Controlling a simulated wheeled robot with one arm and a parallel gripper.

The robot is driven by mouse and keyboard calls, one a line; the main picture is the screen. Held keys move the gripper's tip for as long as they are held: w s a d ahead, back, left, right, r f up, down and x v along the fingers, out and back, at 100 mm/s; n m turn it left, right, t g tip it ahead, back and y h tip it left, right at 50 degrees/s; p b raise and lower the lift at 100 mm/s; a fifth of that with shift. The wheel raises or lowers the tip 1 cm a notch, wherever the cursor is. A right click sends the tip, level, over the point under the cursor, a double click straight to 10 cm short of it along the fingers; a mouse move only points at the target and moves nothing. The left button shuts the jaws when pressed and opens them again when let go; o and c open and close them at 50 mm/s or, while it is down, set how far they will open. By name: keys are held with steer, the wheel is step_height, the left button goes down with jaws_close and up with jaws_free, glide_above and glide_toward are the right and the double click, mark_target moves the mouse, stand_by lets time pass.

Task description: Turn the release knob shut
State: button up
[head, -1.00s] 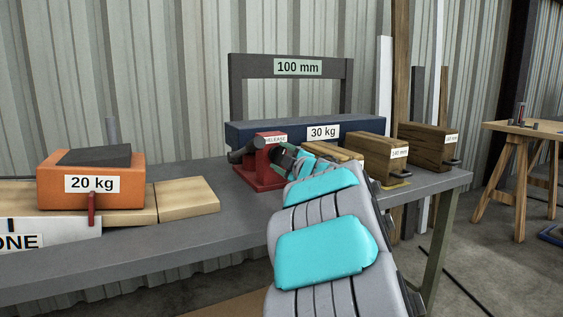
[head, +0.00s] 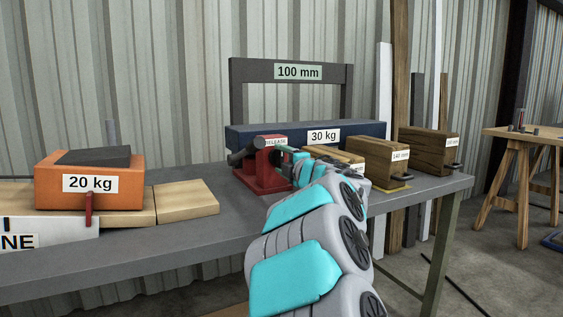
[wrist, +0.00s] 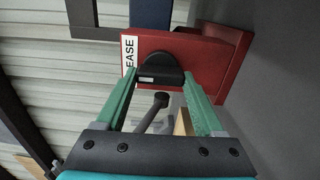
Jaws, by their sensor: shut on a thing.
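The red jack body (head: 262,172) stands on the grey bench and bears a white RELEASE label. The label also shows turned on its side in the wrist view (wrist: 130,52). In the wrist view the dark release knob (wrist: 161,66) sticks out of the red face. The two green fingers of my gripper (wrist: 163,82) are on either side of the knob and shut on it. In the head view my gripper (head: 285,156) reaches the jack's right side, and my arm hides the knob. A dark rod with a round end (wrist: 160,99) shows between the fingers.
A blue 30 kg beam (head: 355,132) lies behind the jack, under a dark 100 mm frame (head: 292,68). Wooden blocks (head: 384,160) stand right of my gripper. An orange 20 kg block (head: 120,190) sits at left. Bare bench (head: 225,215) lies between.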

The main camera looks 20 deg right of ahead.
steer(key=o, duration=1.4)
steer(key=shift+s+d, duration=0.1)
steer(key=shift+s, duration=3.8)
